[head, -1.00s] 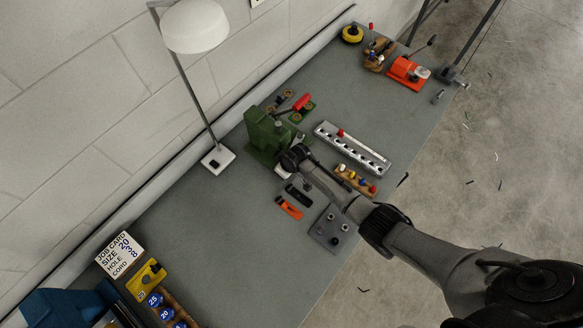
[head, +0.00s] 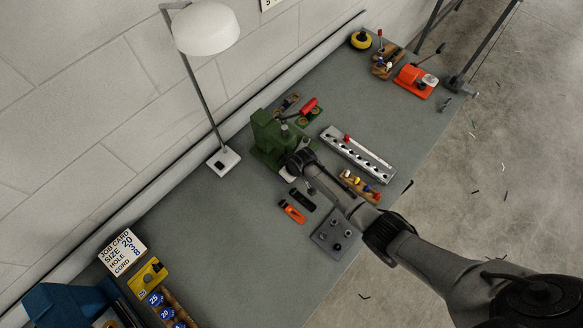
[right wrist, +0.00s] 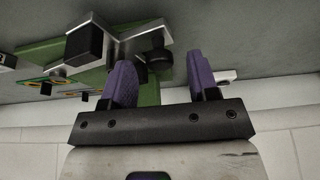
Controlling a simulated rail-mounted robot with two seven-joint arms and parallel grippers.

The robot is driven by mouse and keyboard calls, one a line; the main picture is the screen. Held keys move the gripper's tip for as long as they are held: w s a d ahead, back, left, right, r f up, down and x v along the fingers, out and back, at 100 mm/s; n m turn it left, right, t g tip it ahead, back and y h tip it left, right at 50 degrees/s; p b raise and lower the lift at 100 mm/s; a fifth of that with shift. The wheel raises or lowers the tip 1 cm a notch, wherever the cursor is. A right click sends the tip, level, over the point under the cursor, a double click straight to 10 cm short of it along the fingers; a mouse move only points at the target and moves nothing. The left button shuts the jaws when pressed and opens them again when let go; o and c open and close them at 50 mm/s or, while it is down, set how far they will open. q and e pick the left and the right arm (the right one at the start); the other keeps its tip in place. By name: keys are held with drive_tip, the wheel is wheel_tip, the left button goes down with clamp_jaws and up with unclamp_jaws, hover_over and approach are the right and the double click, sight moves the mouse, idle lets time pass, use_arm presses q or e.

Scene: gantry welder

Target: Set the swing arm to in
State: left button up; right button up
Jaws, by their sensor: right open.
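The green machine (head: 268,137) stands near the back of the bench, left of my right forearm. My right gripper (right wrist: 160,76) has its two purple fingers apart. In the right wrist view, a round black knob (right wrist: 157,62) shows between and just beyond the fingers, beside a pale metal arm (right wrist: 125,48) with a square black block (right wrist: 86,42). Whether the fingers touch the knob cannot be told. This metal arm looks like the swing arm, but its setting is unclear. In the head view, my wrist hides the gripper and part of the machine. My left gripper is not seen.
A lamp (head: 206,28) stands left of the machine. A metal rail with holes (head: 362,152), a wooden pin block (head: 360,187), a grey plate (head: 332,232) and an orange tool (head: 291,211) lie close around my right arm.

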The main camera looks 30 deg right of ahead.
drive_tip(key=p+v, duration=0.1)
drive_tip(key=v, duration=1.2)
drive_tip(key=shift+r, duration=0.2)
drive_tip(key=shift+s, duration=0.1)
